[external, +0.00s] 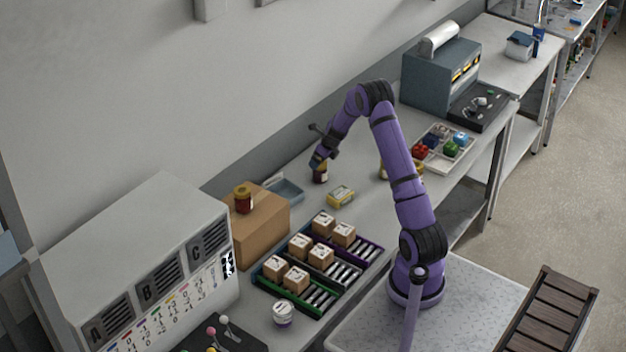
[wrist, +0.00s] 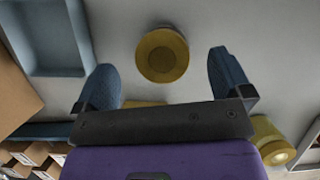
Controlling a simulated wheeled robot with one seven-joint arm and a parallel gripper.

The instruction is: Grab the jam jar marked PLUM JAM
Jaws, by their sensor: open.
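A jam jar (external: 320,174) with a dark body stands on the bench below my gripper (external: 317,161). In the wrist view its round yellow lid (wrist: 162,54) lies ahead of and between the two spread fingers of my gripper (wrist: 165,80), apart from both. A second jar (external: 243,198) stands on a cardboard box. A third jar (external: 384,170) is partly hidden behind my arm; a yellow lid (wrist: 268,135) at lower right in the wrist view looks like it. No label can be read, so I cannot tell which jar is marked PLUM JAM.
A yellow packet (external: 341,196) lies near the jar. A blue-grey tray (external: 285,190) and the cardboard box (external: 262,218) stand to the left. Small boxes on roller racks (external: 330,292) fill the front. A compartment tray (external: 462,158) with coloured items is to the right.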

